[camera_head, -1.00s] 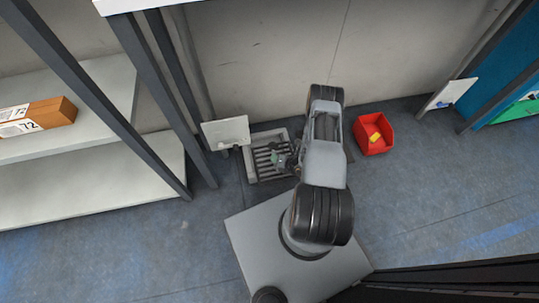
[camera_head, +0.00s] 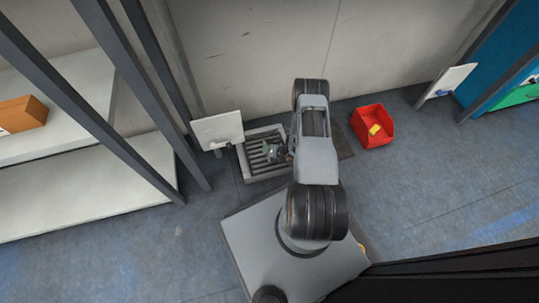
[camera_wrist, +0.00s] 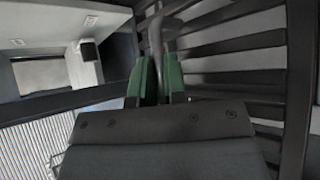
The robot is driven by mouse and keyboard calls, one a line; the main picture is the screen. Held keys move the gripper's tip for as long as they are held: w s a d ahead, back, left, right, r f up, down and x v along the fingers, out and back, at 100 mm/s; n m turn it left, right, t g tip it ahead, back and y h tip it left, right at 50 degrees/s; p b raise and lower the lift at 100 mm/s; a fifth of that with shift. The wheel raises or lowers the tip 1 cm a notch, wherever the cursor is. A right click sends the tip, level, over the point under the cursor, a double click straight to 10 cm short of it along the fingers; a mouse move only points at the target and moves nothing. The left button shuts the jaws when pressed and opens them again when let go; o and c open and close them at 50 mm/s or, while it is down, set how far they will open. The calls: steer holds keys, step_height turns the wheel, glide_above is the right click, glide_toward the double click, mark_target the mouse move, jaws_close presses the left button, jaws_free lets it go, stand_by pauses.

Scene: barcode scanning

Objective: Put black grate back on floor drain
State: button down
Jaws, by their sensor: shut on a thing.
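The floor drain's pale square frame (camera_head: 243,166) lies in the floor near the wall in the head view. The black grate's dark bars (camera_head: 258,157) show within its outline; the head view does not settle whether the grate is seated or held above. My gripper (camera_head: 271,152) is at the grate's right part, partly hidden by my arm. In the wrist view my gripper's green fingers (camera_wrist: 156,82) are shut on a grey curved handle. The grate's bars (camera_wrist: 235,48) fill the right side behind them. My arm hides the drain's right side.
A red bin (camera_head: 372,128) with a yellow item stands right of the drain. A white panel (camera_head: 218,130) stands close on the left, by grey shelving (camera_head: 95,185). A second white panel (camera_head: 447,82) is farther right. The right-hand floor is mostly clear.

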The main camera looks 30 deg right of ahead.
steer(key=w+b, duration=0.1)
steer(key=w, duration=0.1)
steer(key=w+d, duration=0.1)
steer(key=w, duration=0.2)
steer(key=shift+w+b, duration=0.25)
steer(key=shift+b, duration=0.1)
steer(key=shift+w+d+f+b, duration=0.1)
steer(key=shift+w+f+b, duration=0.1)
steer(key=shift+f+b, duration=0.1)
step_height(320, 180, down, 2)
steer(key=shift+f+b, duration=0.25)
steer(key=shift+b, duration=0.7)
steer(key=shift+f, duration=1.15)
steer(key=c, duration=1.1)
jaws_free()
steer(key=shift+s+f, duration=0.1)
